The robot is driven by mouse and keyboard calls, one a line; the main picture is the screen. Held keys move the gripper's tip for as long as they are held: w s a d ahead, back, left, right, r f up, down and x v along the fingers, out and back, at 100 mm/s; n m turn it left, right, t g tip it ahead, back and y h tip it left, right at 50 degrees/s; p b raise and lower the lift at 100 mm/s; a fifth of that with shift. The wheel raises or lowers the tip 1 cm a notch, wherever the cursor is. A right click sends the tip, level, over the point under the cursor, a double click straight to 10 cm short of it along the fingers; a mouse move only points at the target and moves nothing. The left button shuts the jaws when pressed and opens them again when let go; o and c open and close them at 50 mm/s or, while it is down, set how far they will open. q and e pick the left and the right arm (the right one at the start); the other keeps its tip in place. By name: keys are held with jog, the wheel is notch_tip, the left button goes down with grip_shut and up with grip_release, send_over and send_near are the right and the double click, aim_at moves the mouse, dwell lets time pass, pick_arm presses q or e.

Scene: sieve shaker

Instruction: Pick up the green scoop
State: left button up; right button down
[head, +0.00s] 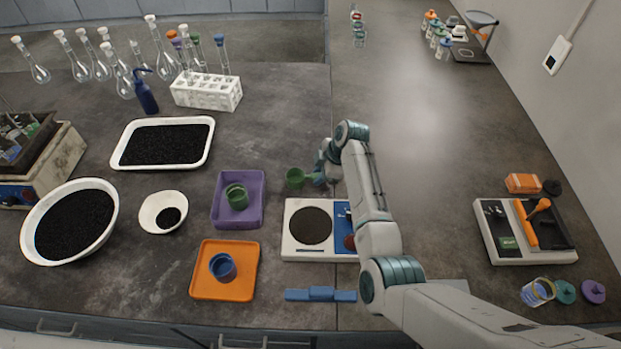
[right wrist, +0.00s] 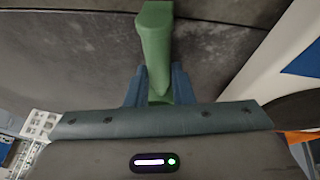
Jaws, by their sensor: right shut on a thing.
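The green scoop (head: 295,178) is left of my right gripper (head: 317,178) in the head view, behind the white balance. In the right wrist view, the green handle (right wrist: 156,45) runs between the two blue fingers of my right gripper (right wrist: 160,88). The fingers are shut on the handle. Whether the scoop touches the table or hangs just above it, I cannot tell. My left gripper is not in view.
The balance (head: 291,246) with a dark round pan is just in front. A purple tray (head: 257,217) holding a green cup is at left, with an orange tray (head: 225,291) in front of it. A white tube rack (head: 207,92) stands behind. The table around the scoop is clear.

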notch_tip(320, 180, up, 9)
jog(key=shift+w+b, duration=0.1)
jog(key=shift+b, duration=1.15)
jog(key=shift+r, duration=0.5)
jog(key=c, duration=1.9)
grip_release()
jog(key=shift+c, duration=1.2)
